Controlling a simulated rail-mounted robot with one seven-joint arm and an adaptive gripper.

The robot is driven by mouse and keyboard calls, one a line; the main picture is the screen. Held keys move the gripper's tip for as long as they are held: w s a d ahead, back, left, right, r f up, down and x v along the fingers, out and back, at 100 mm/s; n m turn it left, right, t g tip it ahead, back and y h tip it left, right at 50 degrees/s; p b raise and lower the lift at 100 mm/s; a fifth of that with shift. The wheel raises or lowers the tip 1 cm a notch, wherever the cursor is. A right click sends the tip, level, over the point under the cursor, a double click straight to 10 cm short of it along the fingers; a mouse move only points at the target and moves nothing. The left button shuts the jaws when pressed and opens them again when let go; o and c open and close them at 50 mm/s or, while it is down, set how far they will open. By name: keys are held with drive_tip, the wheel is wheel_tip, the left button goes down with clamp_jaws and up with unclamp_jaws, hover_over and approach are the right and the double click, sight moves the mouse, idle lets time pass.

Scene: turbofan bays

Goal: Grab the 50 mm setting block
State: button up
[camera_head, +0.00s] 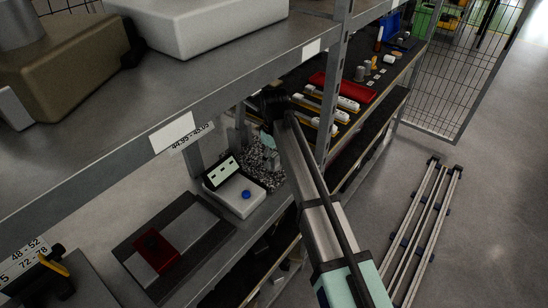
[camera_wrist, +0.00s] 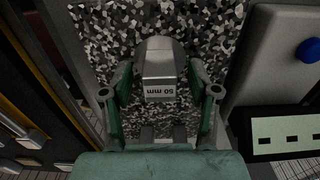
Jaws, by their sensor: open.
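The 50 mm setting block (camera_wrist: 160,72) is a grey metal block with a "50 mm" label that reads upside down in the wrist view. It is over a black-and-white speckled granite surface (camera_wrist: 100,35). My gripper (camera_wrist: 160,88) is open, with one green-and-grey finger on each side of the block. Whether the fingers touch it I cannot tell. In the head view my gripper (camera_head: 268,135) is at the speckled granite (camera_head: 262,170), partly hidden by my arm, and the block cannot be made out there.
A grey plate with a red piece (camera_head: 155,252) lies in front. A shelf post (camera_head: 333,100) stands close right of my arm.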

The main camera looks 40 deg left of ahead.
clamp_jaws()
idle(0.4)
